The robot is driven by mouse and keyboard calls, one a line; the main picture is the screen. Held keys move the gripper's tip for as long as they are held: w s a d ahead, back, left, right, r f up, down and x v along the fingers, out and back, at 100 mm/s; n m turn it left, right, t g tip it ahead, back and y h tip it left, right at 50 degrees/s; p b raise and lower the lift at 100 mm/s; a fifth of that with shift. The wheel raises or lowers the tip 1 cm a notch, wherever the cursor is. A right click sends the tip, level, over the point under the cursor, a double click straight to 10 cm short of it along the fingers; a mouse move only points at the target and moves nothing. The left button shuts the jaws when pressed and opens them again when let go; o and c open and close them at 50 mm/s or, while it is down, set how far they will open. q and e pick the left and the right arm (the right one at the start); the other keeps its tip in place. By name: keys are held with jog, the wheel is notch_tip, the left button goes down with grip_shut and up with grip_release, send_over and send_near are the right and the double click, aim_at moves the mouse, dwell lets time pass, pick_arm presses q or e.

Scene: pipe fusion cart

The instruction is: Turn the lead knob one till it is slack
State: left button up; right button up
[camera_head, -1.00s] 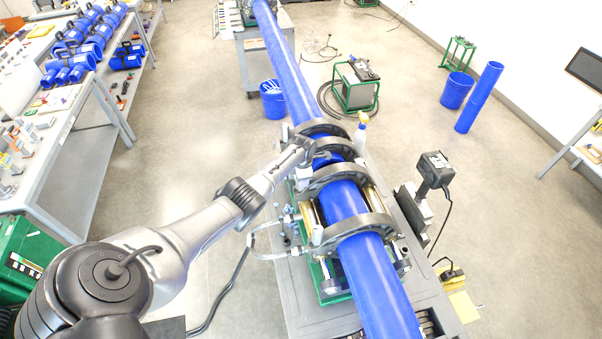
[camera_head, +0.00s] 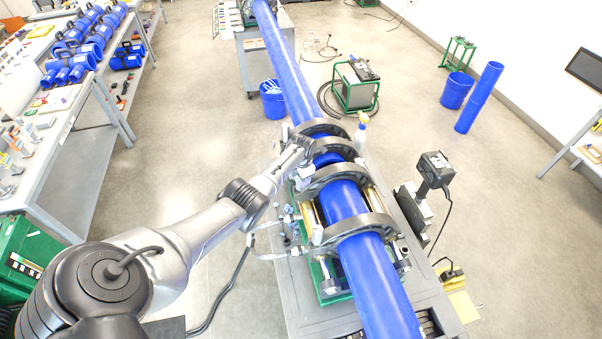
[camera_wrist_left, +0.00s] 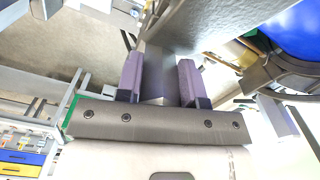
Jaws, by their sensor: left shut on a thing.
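My left gripper (camera_head: 303,146) reaches in from the left to the left side of the clamp ring (camera_head: 318,128) around the long blue pipe. In the left wrist view the two purple fingers of my left gripper (camera_wrist_left: 160,80) are shut on a grey, flat-sided piece, which I take to be the knob (camera_wrist_left: 156,72). The knob joins a larger grey metal part (camera_wrist_left: 205,22) above it. In the head view the knob is largely hidden by the gripper. My right gripper is not in view.
The blue pipe (camera_head: 349,205) runs through several clamp rings on the cart (camera_head: 290,300). A spray bottle (camera_head: 360,130) stands close to the right of the rings. A black device (camera_head: 436,170) is at the cart's right side. Floor left of the cart is open.

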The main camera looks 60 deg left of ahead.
pick_arm(q)
jog(key=shift+a+n, duration=0.1)
jog(key=shift+n, duration=1.2)
jog(key=shift+a+n, duration=0.1)
jog(key=shift+n, duration=1.4)
